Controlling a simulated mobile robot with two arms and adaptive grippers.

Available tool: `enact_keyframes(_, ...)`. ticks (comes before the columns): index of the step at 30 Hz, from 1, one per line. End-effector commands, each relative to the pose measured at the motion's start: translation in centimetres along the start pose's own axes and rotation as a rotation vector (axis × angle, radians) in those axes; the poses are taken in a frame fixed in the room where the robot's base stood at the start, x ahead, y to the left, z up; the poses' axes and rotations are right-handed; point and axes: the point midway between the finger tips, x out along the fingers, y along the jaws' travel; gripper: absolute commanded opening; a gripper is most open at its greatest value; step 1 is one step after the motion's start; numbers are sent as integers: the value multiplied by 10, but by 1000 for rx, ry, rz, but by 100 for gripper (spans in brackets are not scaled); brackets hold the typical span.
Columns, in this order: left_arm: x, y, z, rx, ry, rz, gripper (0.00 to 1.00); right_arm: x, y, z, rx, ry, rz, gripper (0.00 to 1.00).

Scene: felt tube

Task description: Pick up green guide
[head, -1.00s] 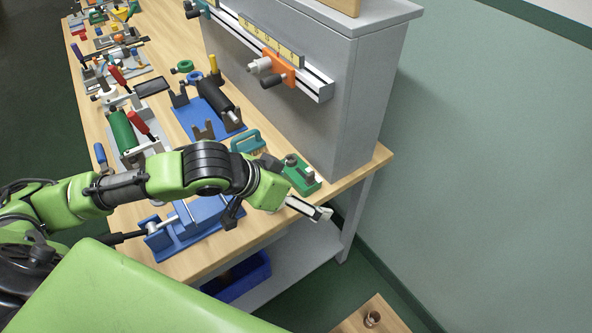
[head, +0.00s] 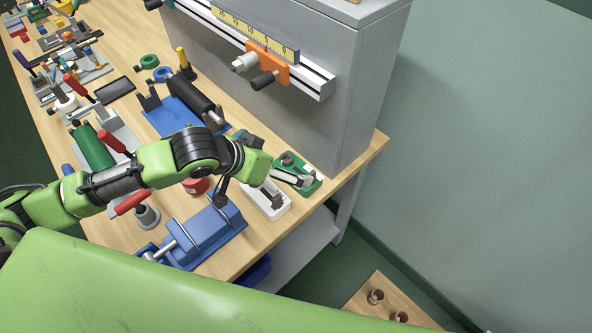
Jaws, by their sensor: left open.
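A green block with a grey knob (head: 309,187), which looks like the green guide, sits on the workbench near its right edge, close to the grey cabinet. My left gripper (head: 284,184) reaches over it from the left, with its fingers apart. One finger overlaps the green block in the picture; I cannot tell whether it touches. My gripper and wrist hide part of the block's left side. My right gripper is not in view.
A white fixture (head: 270,208) sits just below the gripper. A blue vise (head: 208,236) stands in front of it. The grey cabinet (head: 335,130) rises right behind the green block. A blue base with a black roller (head: 195,97) and a green roller (head: 92,147) are further left.

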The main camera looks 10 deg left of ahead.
Motion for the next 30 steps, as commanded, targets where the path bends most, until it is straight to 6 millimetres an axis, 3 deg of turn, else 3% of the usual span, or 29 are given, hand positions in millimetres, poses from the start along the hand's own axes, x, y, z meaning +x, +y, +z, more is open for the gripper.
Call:
enact_keyframes(3, 19, 0, 0, -1, -1, 0, 100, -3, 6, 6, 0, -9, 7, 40)
enact_keyframes(8, 32, 0, 0, 1, 0, -1, 100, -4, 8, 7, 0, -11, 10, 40)
enact_keyframes(13, 42, 0, -1, 0, -2, 0, 100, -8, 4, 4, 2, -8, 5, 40)
enact_keyframes(21, 76, -2, -2, 1, -1, 0, 100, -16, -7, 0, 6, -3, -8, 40)
enact_keyframes(30, 85, -2, -1, 2, 0, -1, 100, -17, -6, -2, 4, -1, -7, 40)
